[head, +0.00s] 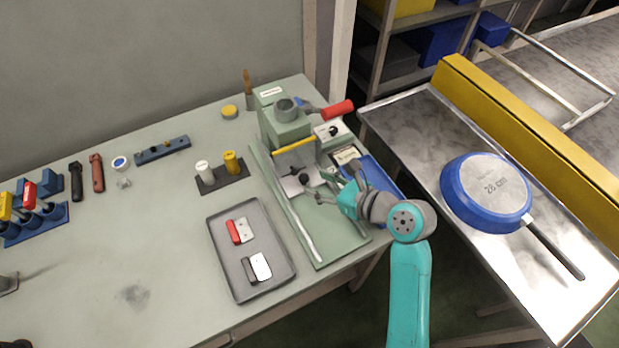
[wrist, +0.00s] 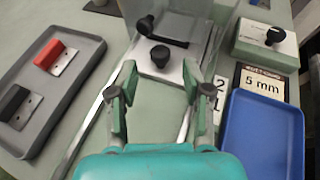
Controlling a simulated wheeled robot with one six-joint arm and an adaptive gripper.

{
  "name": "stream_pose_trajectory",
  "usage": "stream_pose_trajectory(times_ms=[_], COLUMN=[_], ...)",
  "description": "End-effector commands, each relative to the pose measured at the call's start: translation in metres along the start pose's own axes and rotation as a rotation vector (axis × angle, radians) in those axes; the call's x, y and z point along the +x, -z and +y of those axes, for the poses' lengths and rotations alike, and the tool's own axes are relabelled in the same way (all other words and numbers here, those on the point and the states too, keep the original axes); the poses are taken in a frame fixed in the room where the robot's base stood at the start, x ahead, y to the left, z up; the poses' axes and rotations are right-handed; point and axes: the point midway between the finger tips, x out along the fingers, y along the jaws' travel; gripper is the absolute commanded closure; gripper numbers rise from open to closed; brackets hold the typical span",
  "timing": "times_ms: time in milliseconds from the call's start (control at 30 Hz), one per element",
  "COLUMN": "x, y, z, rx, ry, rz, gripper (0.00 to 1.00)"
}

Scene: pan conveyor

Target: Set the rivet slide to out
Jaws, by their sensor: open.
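The rivet slide is a pale metal plate (head: 294,186) with a black knob (head: 303,179), set between metal rails on the green riveting machine (head: 283,127). In the wrist view the slide plate (wrist: 173,70) lies straight ahead, with its black knob (wrist: 160,56) between the lines of my fingers. My gripper (head: 335,184) is open and empty over the machine's bed, near the knob. In the wrist view my gripper (wrist: 159,70) has its two fingers spread to either side; I cannot tell the exact gap to the knob. Part of the far end of the slide is hidden under the machine.
A control box (wrist: 265,42) with a black dial and a "5 mm" card (wrist: 262,86) stand at right, beside a blue tray (wrist: 262,125). A grey tray (head: 228,274) with handled plates is left. A red-handled lever (head: 337,109) sticks out above. A blue pan (head: 486,190) lies on the conveyor.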

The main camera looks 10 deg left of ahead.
Motion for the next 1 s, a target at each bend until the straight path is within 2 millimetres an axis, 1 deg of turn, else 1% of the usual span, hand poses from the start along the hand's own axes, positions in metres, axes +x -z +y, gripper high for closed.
stream_pose_trajectory(times_ms=[33,100,300,633,667,700,767,800,833,867,1000], x=[0.009,0.018,0.034,0.037,0.036,0.036,0.036,0.036,0.036,0.036,0.036], y=[-0.001,-0.001,0.000,0.000,0.000,0.000,0.000,0.000,0.000,0.000,0.000], z=[0.001,0.001,0.000,0.000,0.000,0.000,0.000,0.000,0.000,0.000,0.000], rx=[-0.001,-0.002,-0.001,-0.001,-0.001,-0.001,-0.001,-0.001,-0.001,-0.001,-0.001], ry=[-0.003,-0.001,0.000,0.001,0.001,0.001,0.001,0.001,0.001,0.001,0.001], rz=[0.000,0.000,0.000,0.000,0.000,0.000,0.000,0.000,0.000,0.000,0.000], gripper=[0.51,0.51,0.51,0.51,0.55,0.66,0.80,0.91,0.98,1.00,1.00])
